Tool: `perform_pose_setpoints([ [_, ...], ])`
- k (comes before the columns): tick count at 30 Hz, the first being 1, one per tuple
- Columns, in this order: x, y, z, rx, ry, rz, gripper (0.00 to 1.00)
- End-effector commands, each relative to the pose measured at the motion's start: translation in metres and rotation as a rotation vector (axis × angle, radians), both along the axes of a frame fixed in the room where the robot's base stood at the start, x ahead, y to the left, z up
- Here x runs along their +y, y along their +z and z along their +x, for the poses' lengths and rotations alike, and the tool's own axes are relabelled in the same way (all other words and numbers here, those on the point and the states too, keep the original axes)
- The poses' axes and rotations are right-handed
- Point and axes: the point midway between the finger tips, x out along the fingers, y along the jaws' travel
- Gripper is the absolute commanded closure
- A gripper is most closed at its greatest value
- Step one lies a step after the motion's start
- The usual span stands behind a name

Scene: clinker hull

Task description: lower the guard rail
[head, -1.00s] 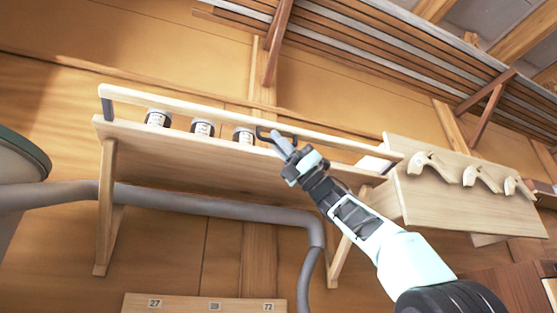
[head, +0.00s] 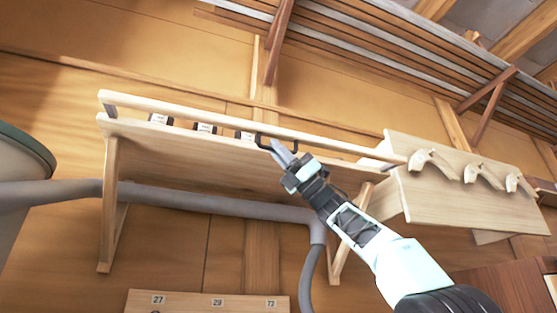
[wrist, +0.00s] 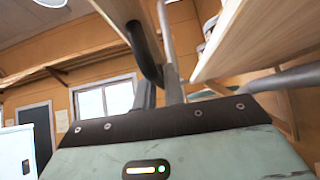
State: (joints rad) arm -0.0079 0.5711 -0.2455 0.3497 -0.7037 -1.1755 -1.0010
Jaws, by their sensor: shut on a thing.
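The guard rail (head: 210,115) is a long pale wooden bar along the front of a wall shelf (head: 200,148), a little above the shelf's front edge. A dark bow handle (head: 264,139) sits on the rail near its middle. My gripper (head: 279,147) comes from the lower right and is shut on this handle. In the wrist view, the dark handle (wrist: 146,52) runs down to between the fingers (wrist: 160,92). The exact contact is partly hidden.
Several small dark jars with white labels (head: 205,128) stand on the shelf behind the rail, partly covered by it. A panel with pale wooden hooks (head: 472,173) is at right. A grey pipe (head: 220,204) runs below, and a slatted rack (head: 370,40) hangs above.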

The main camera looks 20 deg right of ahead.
Motion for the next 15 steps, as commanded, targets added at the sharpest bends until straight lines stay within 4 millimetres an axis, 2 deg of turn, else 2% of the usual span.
perform_pose_setpoints([
  [7,-0.0012,-0.0014,0.0051,0.011,-0.007,0.003,1.0],
  [9,-0.0013,-0.0014,0.005,0.011,-0.007,0.003,0.75],
  [10,-0.0012,-0.0013,0.0047,0.011,-0.006,0.003,0.68],
  [15,-0.0008,-0.0006,0.003,0.006,-0.005,0.002,0.68],
])
